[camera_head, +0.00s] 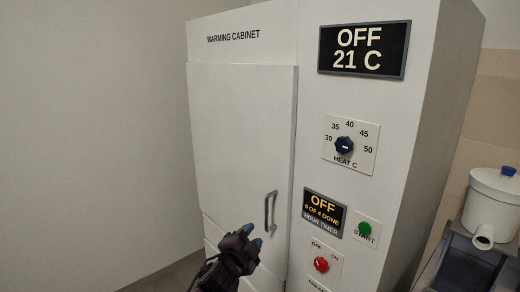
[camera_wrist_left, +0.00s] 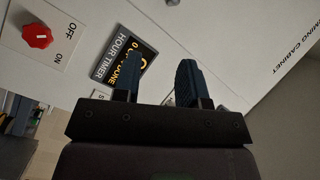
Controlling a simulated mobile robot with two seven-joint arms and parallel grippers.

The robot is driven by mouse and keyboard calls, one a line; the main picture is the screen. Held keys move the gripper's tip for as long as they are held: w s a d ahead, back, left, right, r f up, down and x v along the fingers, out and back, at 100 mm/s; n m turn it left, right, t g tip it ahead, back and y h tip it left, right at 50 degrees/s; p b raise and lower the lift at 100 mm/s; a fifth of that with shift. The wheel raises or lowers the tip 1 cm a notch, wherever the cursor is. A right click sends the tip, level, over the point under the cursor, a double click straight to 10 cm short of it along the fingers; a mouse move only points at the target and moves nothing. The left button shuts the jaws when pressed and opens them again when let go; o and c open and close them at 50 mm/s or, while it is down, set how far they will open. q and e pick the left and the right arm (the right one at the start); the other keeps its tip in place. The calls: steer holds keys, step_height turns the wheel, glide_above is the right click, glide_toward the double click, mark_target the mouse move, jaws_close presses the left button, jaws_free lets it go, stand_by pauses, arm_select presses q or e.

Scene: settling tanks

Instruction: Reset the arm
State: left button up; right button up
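My left arm comes in at the bottom of the head view, and its dark gripper (camera_head: 253,236) is in front of the lower door of the white warming cabinet (camera_head: 225,50). It is just left of and below the grey door handle (camera_head: 270,210); I cannot tell how far in front of it. In the left wrist view the two blue-black fingers of the left gripper (camera_wrist_left: 157,75) stand apart with nothing between them. My right gripper is in neither view.
The cabinet door (camera_head: 240,140) looks shut. Its panel has a heat knob (camera_head: 344,146), a green start button (camera_head: 365,229) and a red switch knob (camera_head: 321,264). The display (camera_head: 364,48) reads OFF, 21 C. A white lidded vessel (camera_head: 492,205) stands at right.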

arm_select(q)
steer(key=s+a+f+n+g+y, duration=0.1)
steer(key=s+a+f+n+y, duration=0.1)
steer(key=s+a+f+n, duration=0.3)
steer(key=s+a+f+n+g+y+b, duration=0.1)
steer(key=s+a+f+n, duration=0.4)
steer(key=s+a+f, duration=0.6)
steer(key=s+a+f+n+g+y+b, duration=0.1)
steer(key=s+a+f+n, duration=0.4)
steer(key=s, duration=1.2)
steer(key=a+f+g+y, duration=0.1)
steer(key=a+f+y, duration=0.1)
steer(key=a+f, duration=0.2)
steer(key=shift+s+f+g+y, duration=0.2)
steer(key=shift+s+g+y, duration=0.15)
steer(key=shift+g+y, duration=0.05)
steer(key=shift+a, duration=0.1)
